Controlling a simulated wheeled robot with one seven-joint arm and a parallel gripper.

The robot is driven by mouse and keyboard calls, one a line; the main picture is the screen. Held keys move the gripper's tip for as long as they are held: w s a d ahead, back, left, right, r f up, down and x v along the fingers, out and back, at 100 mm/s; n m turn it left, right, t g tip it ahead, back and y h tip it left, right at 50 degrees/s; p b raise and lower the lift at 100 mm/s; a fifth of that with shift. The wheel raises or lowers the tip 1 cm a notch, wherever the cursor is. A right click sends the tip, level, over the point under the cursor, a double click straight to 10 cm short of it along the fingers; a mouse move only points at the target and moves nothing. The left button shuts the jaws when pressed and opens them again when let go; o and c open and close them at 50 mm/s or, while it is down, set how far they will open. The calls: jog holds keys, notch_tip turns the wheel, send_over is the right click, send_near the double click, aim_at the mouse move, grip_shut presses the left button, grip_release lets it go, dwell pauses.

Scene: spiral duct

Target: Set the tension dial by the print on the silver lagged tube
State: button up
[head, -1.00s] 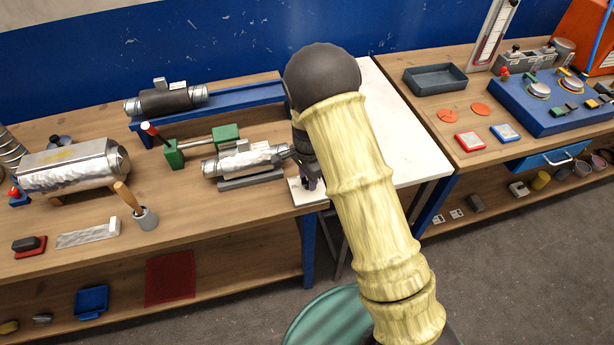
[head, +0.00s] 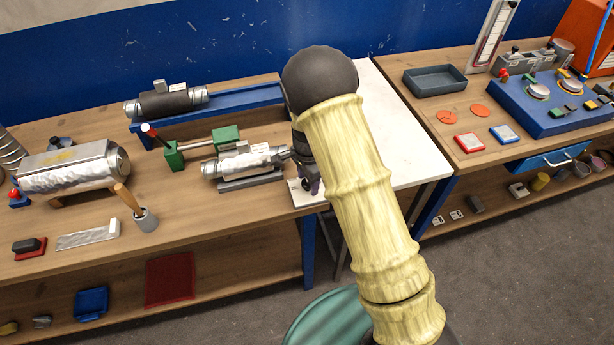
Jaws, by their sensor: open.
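The silver lagged tube (head: 245,163) lies on a low grey cradle on the left bench. A small pale label (head: 242,147) shows on top of it; its print is too small to read. My gripper (head: 306,187) is open, pointing down just right of the tube's right end, over the white top's front corner. My own arm partly hides it, and I cannot tell whether it touches the tube. Two round dials, the left one (head: 538,90) and the right one (head: 573,83), sit on the blue console (head: 530,112) at the right. I cannot tell which is the tension dial.
A dark wrapped tube (head: 165,102) rests on a blue rail behind. A dark tray (head: 435,80) is on the right bench. The white top (head: 415,150) is mostly clear.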

notch_tip(320, 180, up, 17)
jog(key=b, duration=0.2)
jog(key=shift+r, duration=0.2)
dwell(0.5)
jog(key=s+d+f+n+t, duration=0.2)
jog(key=s+d+n, duration=0.9)
jog(key=s+d, duration=0.4)
jog(key=s, duration=0.3)
jog(key=shift+s+n+t, duration=0.3)
jog(key=shift+n, duration=0.1)
jog(key=shift+f, duration=0.1)
